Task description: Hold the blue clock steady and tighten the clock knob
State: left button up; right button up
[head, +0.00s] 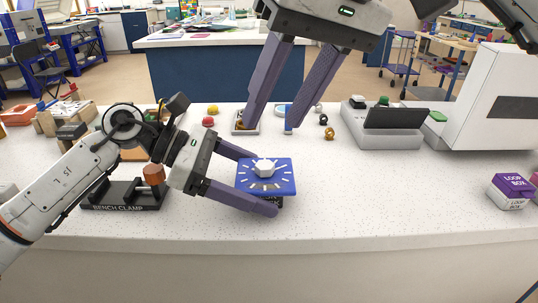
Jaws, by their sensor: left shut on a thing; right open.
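The blue clock (248,184) is a square blue plate with white tick marks, near the front of the white counter. The clock knob (264,167) is a white faceted knob at the middle of its face. My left gripper (265,182) comes in from the left and is shut on the clock, one finger behind it and one along its front. My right gripper (268,130) hangs from above, behind the clock and apart from it. Its long purple fingers are open, with a small tray (236,129) by the left fingertip.
A bench clamp (120,197) stands at left beside my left arm. A grey device with a dark screen (395,118) and a white kiln-like box (490,105) stand at right. A purple loop box (513,186) sits at far right. The counter right of the clock is clear.

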aim_at(266, 165)
jog(key=w+f, duration=0.1)
jog(key=f, duration=0.2)
jog(key=w+f+n+h, duration=0.1)
jog(key=w+f, duration=0.1)
jog(key=f, duration=0.2)
jog(key=w+a+f+n+t, duration=0.1)
jog(key=w+f, duration=0.1)
jog(key=f, duration=0.2)
jog(key=shift+a+h, duration=0.1)
jog(key=shift+h, duration=0.2)
jog(key=c, duration=1.1)
jog(key=shift+o, duration=0.2)
